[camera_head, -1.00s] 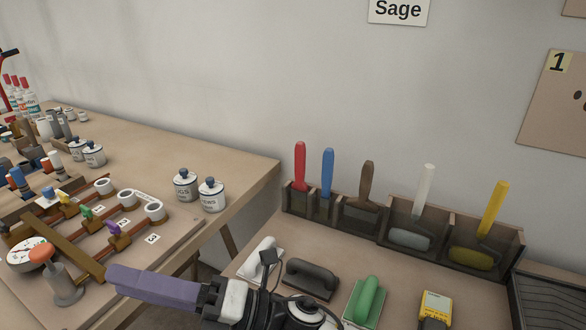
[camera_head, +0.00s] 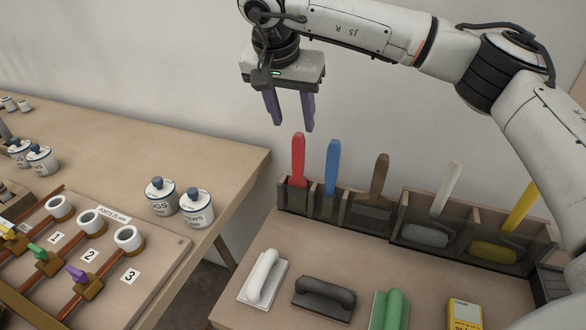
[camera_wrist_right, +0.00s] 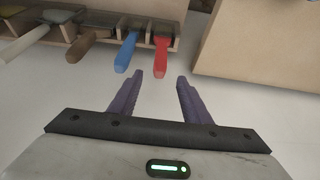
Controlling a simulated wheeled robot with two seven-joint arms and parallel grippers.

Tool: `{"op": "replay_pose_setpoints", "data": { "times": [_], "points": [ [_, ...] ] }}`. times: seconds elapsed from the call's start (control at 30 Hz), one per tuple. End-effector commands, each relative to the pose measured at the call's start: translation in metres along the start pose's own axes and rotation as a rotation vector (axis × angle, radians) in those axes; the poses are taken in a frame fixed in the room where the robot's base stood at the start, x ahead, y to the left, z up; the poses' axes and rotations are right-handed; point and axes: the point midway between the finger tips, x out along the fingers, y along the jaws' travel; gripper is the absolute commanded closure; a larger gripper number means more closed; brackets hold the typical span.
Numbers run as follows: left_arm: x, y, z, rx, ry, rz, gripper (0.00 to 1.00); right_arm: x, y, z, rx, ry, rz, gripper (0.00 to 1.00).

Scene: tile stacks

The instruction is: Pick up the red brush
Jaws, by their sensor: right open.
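The red brush (camera_head: 298,162) stands handle up in the leftmost slot of a dark rack (camera_head: 358,231) at the back of the right table. In the right wrist view its red handle (camera_wrist_right: 161,60) lies beyond the fingertips, between their lines. My right gripper (camera_head: 290,124) hangs fingers down just above the red handle, open and empty, and does not appear to touch it. In the right wrist view the purple fingers (camera_wrist_right: 160,76) are spread apart. My left gripper is not visible now.
A blue brush (camera_head: 332,165) stands close right of the red one, then a brown-handled brush (camera_head: 379,178) and white and yellow rollers. Trowels and floats (camera_head: 325,297) lie in front. Left is another table with jars (camera_head: 197,208) and a pipe board.

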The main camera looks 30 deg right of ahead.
Motion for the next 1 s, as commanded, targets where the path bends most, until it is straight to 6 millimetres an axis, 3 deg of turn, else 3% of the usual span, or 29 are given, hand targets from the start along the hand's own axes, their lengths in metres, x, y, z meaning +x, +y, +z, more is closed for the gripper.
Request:
{"op": "replay_pose_setpoints", "data": {
  "times": [0.7,1.0],
  "points": [
    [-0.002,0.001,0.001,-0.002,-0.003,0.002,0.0,0.092,0.0,-0.001,0.001,0.002,0.004,0.56],
    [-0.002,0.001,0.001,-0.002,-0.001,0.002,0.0,0.1,0.0,-0.001,0.001,0.003,0.001,0.56]
  ]
}}
